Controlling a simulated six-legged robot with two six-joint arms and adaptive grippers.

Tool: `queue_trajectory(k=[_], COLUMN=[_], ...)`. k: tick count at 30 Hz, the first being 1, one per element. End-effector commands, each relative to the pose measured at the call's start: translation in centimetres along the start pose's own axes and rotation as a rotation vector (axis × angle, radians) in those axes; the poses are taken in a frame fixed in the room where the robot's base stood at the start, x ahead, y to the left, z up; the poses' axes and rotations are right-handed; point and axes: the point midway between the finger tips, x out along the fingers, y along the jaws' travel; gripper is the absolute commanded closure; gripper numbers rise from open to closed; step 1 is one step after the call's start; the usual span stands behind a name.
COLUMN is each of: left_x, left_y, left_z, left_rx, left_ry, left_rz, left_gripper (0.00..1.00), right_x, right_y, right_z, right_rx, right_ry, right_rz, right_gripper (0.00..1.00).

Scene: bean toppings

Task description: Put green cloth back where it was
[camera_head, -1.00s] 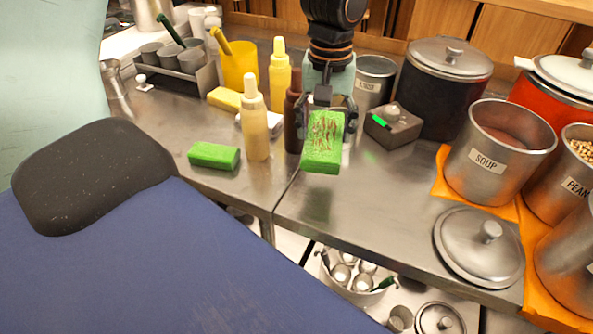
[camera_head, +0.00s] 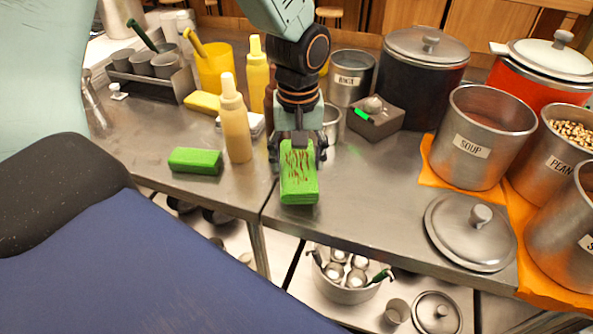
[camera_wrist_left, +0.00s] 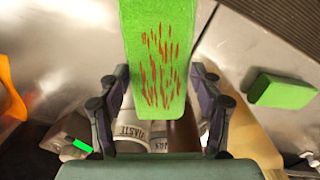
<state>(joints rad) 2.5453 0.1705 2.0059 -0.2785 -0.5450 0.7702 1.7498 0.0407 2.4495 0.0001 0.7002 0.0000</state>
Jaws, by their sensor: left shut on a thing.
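My left gripper (camera_head: 299,150) is shut on a green cloth (camera_head: 299,185), a thick block-like piece with red-brown streaks on its face. The gripper holds it from the far side, over the front part of the steel counter; I cannot tell whether it touches the counter. In the left wrist view the green cloth (camera_wrist_left: 155,60) sits between the two fingers (camera_wrist_left: 157,100). A second, clean green block (camera_head: 195,160) lies on the counter to the left; it also shows in the left wrist view (camera_wrist_left: 283,91). My right gripper is not in view.
A tan bottle (camera_head: 235,120) and a yellow bottle (camera_head: 256,75) stand left of the gripper. A grey box (camera_head: 376,122), a soup pot (camera_head: 480,150) and a lid (camera_head: 470,233) are to the right. Bare counter (camera_head: 370,185) lies between the held cloth and the lid.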

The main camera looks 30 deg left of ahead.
Motion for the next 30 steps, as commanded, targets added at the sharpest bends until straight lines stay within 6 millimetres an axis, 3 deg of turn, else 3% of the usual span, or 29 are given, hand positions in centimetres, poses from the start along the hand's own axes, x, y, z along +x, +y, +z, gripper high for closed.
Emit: queue_trajectory(k=[6,18,19,26,30], left_x=[3.1,3.5,3.5,3.5,3.5], left_y=[-0.2,-0.3,-0.3,-0.3,-0.3], left_z=[0.1,0.0,0.0,0.0,0.0], left_rx=[-0.001,-0.001,-0.001,-0.001,-0.001], left_ry=[-0.004,-0.003,-0.003,-0.002,-0.002], left_rz=[-0.001,0.0,0.0,0.0,0.0], left_gripper=[0.6,0.6,0.33,0.13,0.12], right_x=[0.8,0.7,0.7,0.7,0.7], right_y=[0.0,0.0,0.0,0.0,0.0], right_z=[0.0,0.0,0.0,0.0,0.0], right_rx=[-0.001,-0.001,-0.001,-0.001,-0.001], right_ry=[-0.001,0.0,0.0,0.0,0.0], right_rz=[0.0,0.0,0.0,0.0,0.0], right_gripper=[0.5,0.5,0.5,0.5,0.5])
